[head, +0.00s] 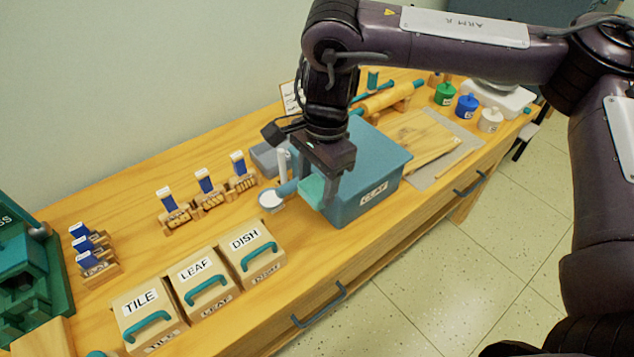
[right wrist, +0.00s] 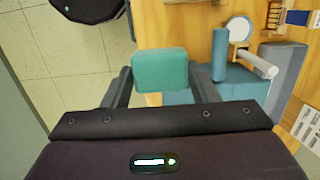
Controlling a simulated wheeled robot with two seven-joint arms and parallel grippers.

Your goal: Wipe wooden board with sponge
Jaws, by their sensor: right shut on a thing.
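A teal sponge (right wrist: 160,70) is between the fingers of my right gripper (right wrist: 160,80), which is shut on it. In the head view the sponge (head: 311,190) shows below my right gripper (head: 325,180), beside the left part of the blue clay box. The wooden board (head: 420,140) lies flat on a grey mat to the right of the clay box, towards the back right of the table. The box and my arm hide part of the board. My left gripper is not in view.
The blue box labelled CLAY (head: 372,195) stands between sponge and board. A rolling pin (head: 388,98) lies behind the board. Coloured jars (head: 467,107) stand at right. Boxes labelled TILE (head: 140,302), LEAF (head: 196,270) and DISH (head: 245,240) line the front left.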

